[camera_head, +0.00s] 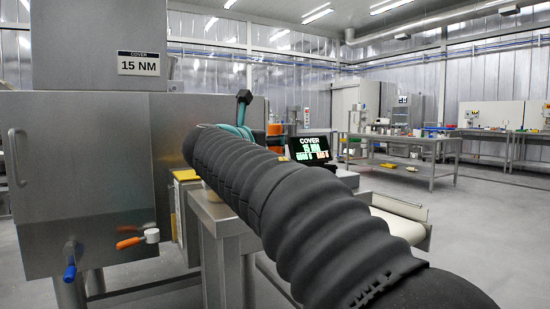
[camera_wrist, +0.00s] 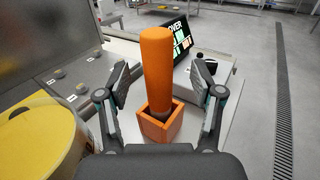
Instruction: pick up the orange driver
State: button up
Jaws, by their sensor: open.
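The orange driver (camera_wrist: 156,65) shows in the wrist view as a thick orange cylinder. It stands upright with its lower end in a square orange holder (camera_wrist: 160,130). My gripper (camera_wrist: 162,76) is open, with one finger to the left of the driver and one to the right, both apart from it. In the head view my dark ribbed arm hides most of that spot. A dark and teal part of my gripper (camera_head: 243,112) shows above the arm there.
A lit display (camera_head: 310,150) reading COVER stands behind the driver. In the wrist view a yellow round object (camera_wrist: 38,140) lies at the lower left, near a grey panel with knobs (camera_wrist: 60,73). A steel cabinet (camera_head: 85,180) stands at the left. Open floor (camera_head: 480,230) lies to the right.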

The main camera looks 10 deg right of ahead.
jog(key=x, duration=0.4)
jog(key=shift+c, duration=0.2)
jog(key=c, duration=1.2)
grip_shut()
notch_tip(320, 180, up, 10)
jog(key=p, duration=0.4)
